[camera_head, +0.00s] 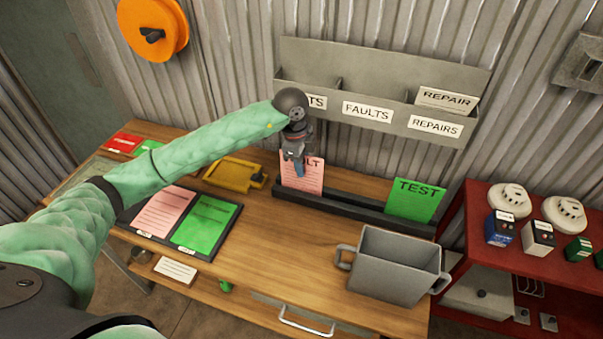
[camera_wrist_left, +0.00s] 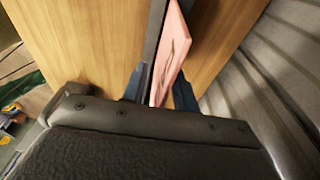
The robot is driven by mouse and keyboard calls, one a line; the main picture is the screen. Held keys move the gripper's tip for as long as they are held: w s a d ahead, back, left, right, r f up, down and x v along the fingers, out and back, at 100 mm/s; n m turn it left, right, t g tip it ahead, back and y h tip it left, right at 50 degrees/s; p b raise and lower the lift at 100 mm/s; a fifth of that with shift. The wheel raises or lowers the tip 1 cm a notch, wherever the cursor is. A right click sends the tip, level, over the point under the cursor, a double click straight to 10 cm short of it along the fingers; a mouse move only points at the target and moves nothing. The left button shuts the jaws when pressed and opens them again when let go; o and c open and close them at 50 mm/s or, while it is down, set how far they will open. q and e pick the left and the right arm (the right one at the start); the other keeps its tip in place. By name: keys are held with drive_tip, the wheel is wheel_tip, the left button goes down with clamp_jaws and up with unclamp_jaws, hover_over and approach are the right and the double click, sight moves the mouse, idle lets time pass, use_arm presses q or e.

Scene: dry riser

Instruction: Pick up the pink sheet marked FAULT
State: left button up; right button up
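The pink sheet (camera_head: 302,178) stands upright in the left part of a dark slotted rail (camera_head: 345,207) at the back of the wooden bench. Its heading is partly covered by my left gripper (camera_head: 298,168), leaving "LT" readable. My left gripper points down at the sheet's top. In the left wrist view, the pink sheet (camera_wrist_left: 173,55) shows nearly edge-on between the two dark fingertips (camera_wrist_left: 161,88). The fingers are apart, one on each side, with a gap visible. My right gripper is out of view.
A green TEST sheet (camera_head: 415,200) stands farther right in the rail. A grey bin (camera_head: 397,265) sits at the front right. A labelled wall rack (camera_head: 380,85) hangs behind. A dark board (camera_head: 185,222) with pink and green sheets and a yellow tray (camera_head: 233,175) lie left.

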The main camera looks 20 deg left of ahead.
use_arm(q)
drive_tip(key=shift+f, duration=0.2)
clamp_jaws()
